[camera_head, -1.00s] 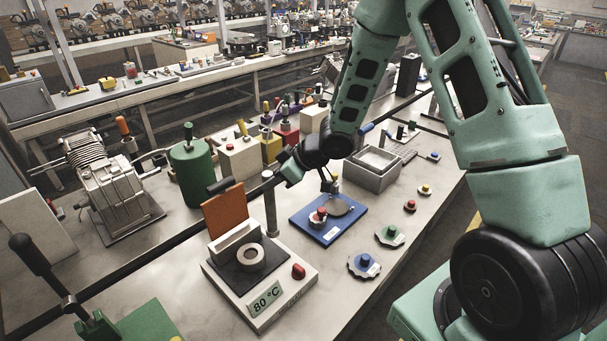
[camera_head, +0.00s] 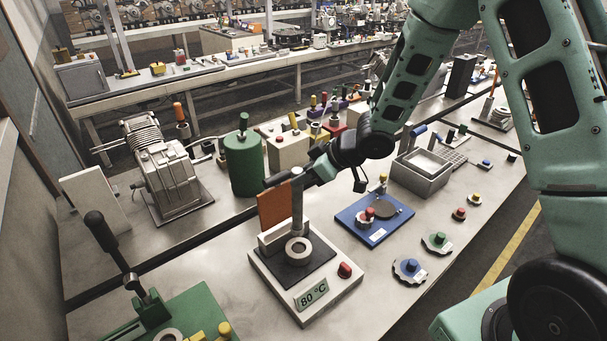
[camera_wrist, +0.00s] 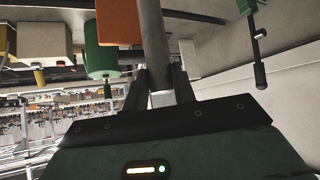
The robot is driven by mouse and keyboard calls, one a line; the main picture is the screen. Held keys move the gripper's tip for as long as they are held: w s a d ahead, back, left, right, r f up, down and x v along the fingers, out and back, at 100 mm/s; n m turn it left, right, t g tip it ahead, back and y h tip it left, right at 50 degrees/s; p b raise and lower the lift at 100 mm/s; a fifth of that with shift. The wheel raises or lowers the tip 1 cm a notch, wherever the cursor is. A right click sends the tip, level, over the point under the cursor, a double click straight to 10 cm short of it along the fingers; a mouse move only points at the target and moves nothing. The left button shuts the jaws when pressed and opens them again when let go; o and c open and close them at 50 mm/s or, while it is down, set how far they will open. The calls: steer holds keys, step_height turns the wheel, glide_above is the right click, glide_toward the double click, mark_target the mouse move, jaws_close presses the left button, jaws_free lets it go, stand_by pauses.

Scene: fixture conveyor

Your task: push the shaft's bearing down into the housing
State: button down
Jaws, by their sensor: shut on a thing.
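My gripper (camera_head: 292,180) is shut on a grey upright shaft (camera_head: 298,203). In the wrist view the shaft (camera_wrist: 152,45) stands between the two black fingers (camera_wrist: 160,92). In the head view the shaft's lower end lines up with a thick pale ring (camera_head: 298,250) on the heater's dark plate. I cannot tell whether it touches the ring or hangs above or behind it. I cannot make out a separate bearing on the shaft. At the lower left, a green press-like fixture (camera_head: 205,310) has a black lever and a grey ring (camera_head: 168,335), cut off by the frame; I cannot tell which ring is the housing.
The heater (camera_head: 335,287) reads 80 °C and has a red knob and an orange panel (camera_head: 273,212) behind. A green cylinder (camera_head: 243,165) and a finned machine (camera_head: 165,175) stand at the back left. A blue plate (camera_head: 362,232) and grey bin (camera_head: 420,177) lie right. Bare tabletop lies left of the heater.

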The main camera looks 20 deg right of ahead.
steer(key=shift+r+p, duration=0.45)
steer(key=shift+r, duration=0.05)
step_height(320, 180, down, 7)
steer(key=b, duration=0.5)
steer(key=shift+f, duration=0.2)
steer(key=shift+f+b, duration=0.75)
steer(key=shift+f, duration=0.25)
stand_by(1.9)
steer(key=c, duration=1.1)
jaws_free()
steer(key=shift+o, duration=0.2)
steer(key=shift+f, duration=0.1)
steer(key=shift+d, duration=0.1)
steer(key=v, duration=1.7)
steer(key=shift+r, duration=0.25)
